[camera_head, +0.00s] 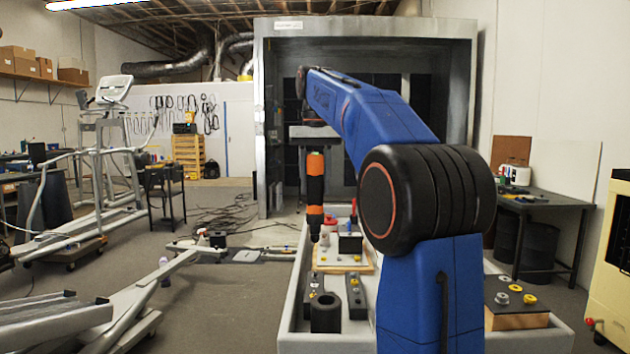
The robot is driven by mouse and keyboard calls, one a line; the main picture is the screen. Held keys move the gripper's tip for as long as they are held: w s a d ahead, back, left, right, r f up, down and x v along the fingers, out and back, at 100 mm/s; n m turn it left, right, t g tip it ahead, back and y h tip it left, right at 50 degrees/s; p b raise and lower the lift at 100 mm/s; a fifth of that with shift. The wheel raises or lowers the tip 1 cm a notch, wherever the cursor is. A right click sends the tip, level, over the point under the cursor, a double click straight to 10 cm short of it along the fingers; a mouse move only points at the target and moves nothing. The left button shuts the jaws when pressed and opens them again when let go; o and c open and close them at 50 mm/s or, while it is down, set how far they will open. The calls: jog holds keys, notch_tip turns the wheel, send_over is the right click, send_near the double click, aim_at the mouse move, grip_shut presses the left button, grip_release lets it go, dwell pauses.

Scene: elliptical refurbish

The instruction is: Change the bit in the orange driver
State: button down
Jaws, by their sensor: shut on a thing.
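The orange driver (315,192), orange with a black middle, hangs upright below the end of my blue arm, over the white-edged workbench. My gripper (314,146) is at its top end and shut on it; the fingers are small and hard to make out. The driver's lower tip is dark, and I cannot tell which bit it carries. Below it, two dark blocks (356,297) hold small pieces, some yellow. A black hollow cylinder (326,314) stands in front of the left block. A wooden board (343,262) behind carries a black box, a red-topped item and small yellow parts.
My arm hides the middle right of the workbench (290,322). A dark-topped wooden block (512,300) with several ring-like parts is at its right. A side table (550,203) stands against the right wall. Elliptical machine frames (110,180) fill the left floor.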

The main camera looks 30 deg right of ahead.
aim_at(315, 202)
jog(key=shift+f, duration=3.45)
jog(key=shift+f, duration=1.9)
dwell(0.3)
jog(key=shift+r, duration=2.45)
jog(key=shift+r, duration=0.1)
